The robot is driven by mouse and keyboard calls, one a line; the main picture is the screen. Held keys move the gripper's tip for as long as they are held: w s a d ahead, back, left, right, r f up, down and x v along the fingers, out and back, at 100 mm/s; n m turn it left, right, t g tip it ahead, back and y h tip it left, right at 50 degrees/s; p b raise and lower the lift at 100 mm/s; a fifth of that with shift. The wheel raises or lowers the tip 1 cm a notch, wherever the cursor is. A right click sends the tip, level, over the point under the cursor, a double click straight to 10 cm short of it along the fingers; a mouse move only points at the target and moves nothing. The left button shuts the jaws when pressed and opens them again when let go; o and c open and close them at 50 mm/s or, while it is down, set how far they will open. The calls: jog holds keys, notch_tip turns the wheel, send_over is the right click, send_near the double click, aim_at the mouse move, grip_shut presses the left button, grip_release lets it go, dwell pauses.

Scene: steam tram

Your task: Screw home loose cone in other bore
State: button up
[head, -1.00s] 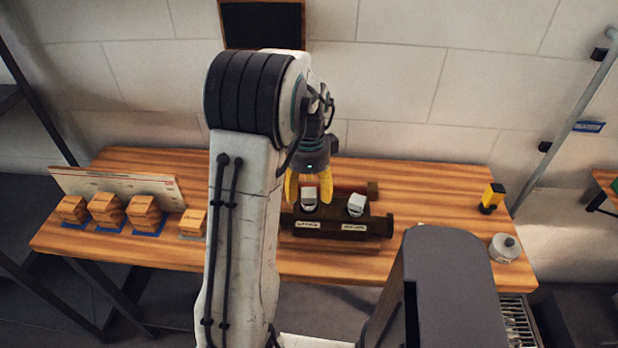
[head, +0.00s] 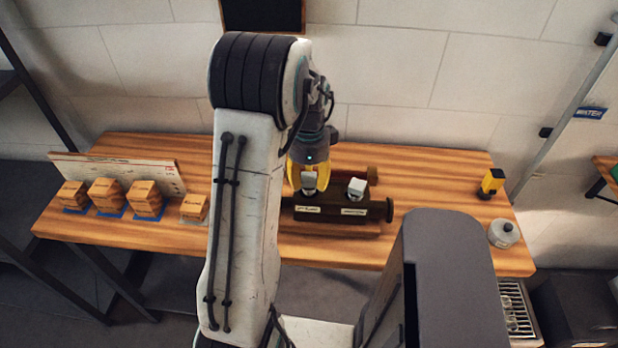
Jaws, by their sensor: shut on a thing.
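A dark double-bore block (head: 335,213) lies on the wooden bench, with two white labels on its front. A pale grey cone top (head: 309,181) stands at its left bore, and my gripper (head: 308,178) comes down from above with its yellow fingers shut on it. A second pale grey cone top (head: 357,187) stands in the right bore, apart from my gripper, and looks slightly tilted. The lower parts of both cones are hidden in the block. The label writing is too small to read surely.
Several wooden blocks (head: 106,196) stand on the bench (head: 430,180) at left, before a pale board (head: 115,172). The bench between block and pot is mostly clear.

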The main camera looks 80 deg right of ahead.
aim_at(309, 177)
jog(key=c, duration=0.4)
jog(key=o, duration=1.1)
jog(key=shift+c, duration=0.2)
jog(key=shift+r+b, duration=0.3)
jog(key=shift+r, duration=3.4)
